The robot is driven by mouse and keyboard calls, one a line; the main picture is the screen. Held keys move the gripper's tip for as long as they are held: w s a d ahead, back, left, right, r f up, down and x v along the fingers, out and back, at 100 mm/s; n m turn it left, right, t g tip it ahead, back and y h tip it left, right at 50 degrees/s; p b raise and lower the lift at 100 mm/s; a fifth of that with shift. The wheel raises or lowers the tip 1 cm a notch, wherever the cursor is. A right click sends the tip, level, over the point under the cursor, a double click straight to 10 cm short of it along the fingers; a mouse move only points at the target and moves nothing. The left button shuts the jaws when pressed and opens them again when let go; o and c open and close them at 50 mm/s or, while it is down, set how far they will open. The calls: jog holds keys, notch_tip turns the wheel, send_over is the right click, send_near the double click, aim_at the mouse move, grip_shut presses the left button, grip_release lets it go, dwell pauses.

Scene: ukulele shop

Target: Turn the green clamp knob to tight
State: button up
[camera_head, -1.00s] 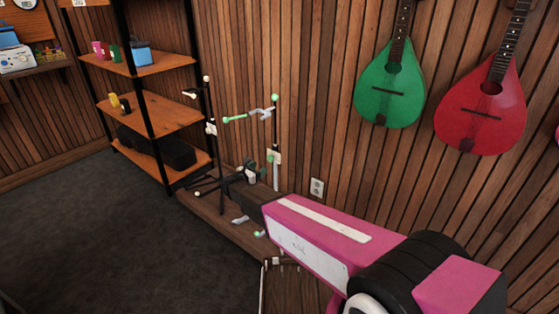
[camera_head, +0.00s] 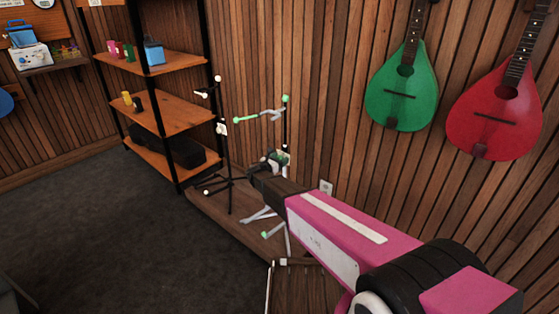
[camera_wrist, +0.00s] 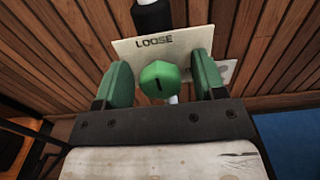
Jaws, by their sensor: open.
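The green clamp knob (camera_wrist: 161,79) shows in the wrist view with a short dark mark on its face. A pale plate (camera_wrist: 190,44) behind it reads "LOOSE". My gripper (camera_wrist: 163,82) is open, with one green finger on each side of the knob and a visible gap on both sides. In the head view my gripper (camera_head: 272,163) is at the stand with green-tipped arms (camera_head: 285,125). The knob is too small there to tell apart from the fingers.
A second black stand (camera_head: 222,150) with white tips is just left, on the same low wooden platform (camera_head: 215,207). A shelf unit (camera_head: 170,110) stands behind it. A green ukulele (camera_head: 402,90) and a red one (camera_head: 495,115) hang on the wall at right. Dark floor at left is clear.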

jog(key=c, duration=0.9)
jog(key=shift+m, duration=0.3)
jog(key=m, duration=0.4)
jog(key=shift+d+m, duration=0.1)
jog(key=shift+m, duration=0.2)
jog(key=m, duration=0.4)
jog(key=shift+f+m, duration=0.1)
jog(key=shift+m, duration=0.2)
jog(key=m, duration=0.5)
jog(key=shift+s+f, duration=0.1)
jog(key=shift+f+m, duration=0.1)
jog(key=shift+m, duration=2.4)
